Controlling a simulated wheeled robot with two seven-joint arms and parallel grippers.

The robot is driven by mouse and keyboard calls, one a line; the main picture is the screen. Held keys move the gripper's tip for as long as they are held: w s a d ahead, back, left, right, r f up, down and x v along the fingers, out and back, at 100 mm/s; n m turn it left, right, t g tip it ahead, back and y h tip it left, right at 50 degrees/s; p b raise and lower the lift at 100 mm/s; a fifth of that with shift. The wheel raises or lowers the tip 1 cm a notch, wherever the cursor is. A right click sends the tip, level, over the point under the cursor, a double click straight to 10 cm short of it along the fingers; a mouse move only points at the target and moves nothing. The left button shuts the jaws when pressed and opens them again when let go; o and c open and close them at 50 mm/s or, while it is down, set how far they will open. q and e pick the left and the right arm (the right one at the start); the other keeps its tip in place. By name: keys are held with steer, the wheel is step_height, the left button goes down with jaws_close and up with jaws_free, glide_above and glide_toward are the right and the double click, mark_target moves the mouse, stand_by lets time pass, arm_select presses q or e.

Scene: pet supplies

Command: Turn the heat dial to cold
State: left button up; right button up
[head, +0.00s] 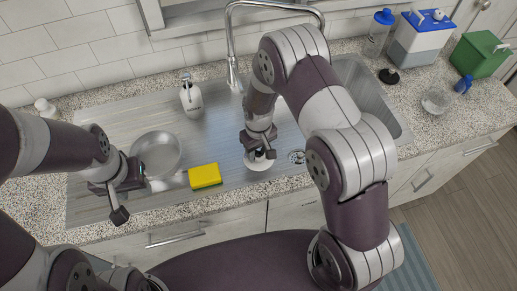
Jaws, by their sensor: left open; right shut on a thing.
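I cannot make out a marked heat dial in the head view. My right gripper (260,148) points down at the front of the steel sink area, left of the drain. It is shut on a small white round object (258,163), mostly hidden under the fingers. I cannot tell whether this object is the dial, and no cold mark shows. My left gripper (128,192) is open and empty at the left, near the front edge of the counter, beside a metal bowl (157,152).
A yellow sponge (205,176) lies between my grippers. A white soap bottle (190,96) and the tall faucet (233,60) stand behind.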

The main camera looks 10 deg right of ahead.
mark_target(258, 151)
steer(key=o, duration=1)
steer(key=shift+w+r, duration=0.15)
steer(key=shift+w, duration=0.05)
steer(key=shift+o, duration=0.3)
steer(key=shift+s, duration=0.1)
step_height(258, 151, up, 12)
steer(key=b, duration=0.2)
steer(key=shift+r, duration=0.25)
steer(key=s+d+r+m, duration=0.1)
steer(key=s+d, duration=0.1)
steer(key=s, duration=0.5)
steer(key=s+d+r+m+t, duration=0.1)
steer(key=s+d+r+m, duration=0.1)
steer(key=s, duration=0.5)
steer(key=shift+d, duration=0.85)
